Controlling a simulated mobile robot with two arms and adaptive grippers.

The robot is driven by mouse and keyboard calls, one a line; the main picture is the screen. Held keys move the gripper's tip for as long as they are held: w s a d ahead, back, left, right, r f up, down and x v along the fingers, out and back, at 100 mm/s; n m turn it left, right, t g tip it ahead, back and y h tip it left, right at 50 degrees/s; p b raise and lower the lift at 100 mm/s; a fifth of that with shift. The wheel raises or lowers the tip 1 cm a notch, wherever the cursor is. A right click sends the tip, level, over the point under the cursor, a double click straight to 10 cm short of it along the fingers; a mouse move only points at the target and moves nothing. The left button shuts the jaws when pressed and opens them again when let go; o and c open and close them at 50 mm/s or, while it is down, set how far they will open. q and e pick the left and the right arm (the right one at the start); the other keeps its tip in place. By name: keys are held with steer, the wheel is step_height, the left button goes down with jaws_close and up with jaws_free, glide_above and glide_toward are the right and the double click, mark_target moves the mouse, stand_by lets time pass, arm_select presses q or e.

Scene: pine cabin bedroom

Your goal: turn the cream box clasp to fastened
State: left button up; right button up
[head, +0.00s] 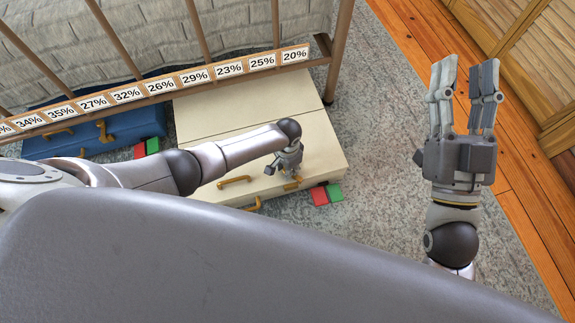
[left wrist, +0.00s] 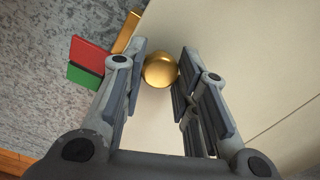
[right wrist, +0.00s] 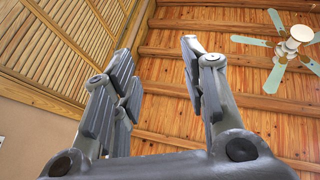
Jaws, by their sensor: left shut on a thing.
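The cream box (head: 245,130) lies on the rug under the bed's rail, with a brass handle (head: 235,181) near its front edge. My left gripper (head: 286,168) reaches down to the box's front right part. In the left wrist view its fingers are shut on a round brass knob (left wrist: 160,70), apparently the clasp's. A brass piece (head: 292,185) shows just in front of the gripper; the rest of the clasp is mostly hidden. A red and green marker (head: 327,194) is at the box's front edge. My right gripper (head: 463,80) is open and empty, away to the right.
A blue box (head: 95,135) with brass fittings and its own red and green marker lies left of the cream box. The bed rail (head: 165,92) with percentage labels runs above both. Rug (head: 385,100) is clear between the cream box and my right gripper.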

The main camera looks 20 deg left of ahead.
arm_select(q)
steer(key=shift+m, duration=1)
steer(key=m, duration=0.2)
steer(key=shift+m+p, duration=0.3)
steer(key=shift+m, duration=2)
arm_select(e)
steer(key=shift+w+d+f+g+h, duration=0.1)
steer(key=shift+w+f+g+h, duration=0.15)
steer(key=shift+f+g, duration=0.35)
steer(key=shift+w+a+f+g+h, duration=0.15)
steer(key=shift+w+f+g, duration=0.15)
steer(key=shift+f, duration=0.45)
steer(key=shift+w+d+f+g+h, duration=0.2)
steer(key=shift+w+f+g, duration=0.15)
steer(key=shift+f, duration=0.35)
arm_select(q)
steer(key=o, duration=1.1)
steer(key=shift+c, duration=0.2)
steer(key=shift+r, duration=0.1)
step_height(320, 180, up, 12)
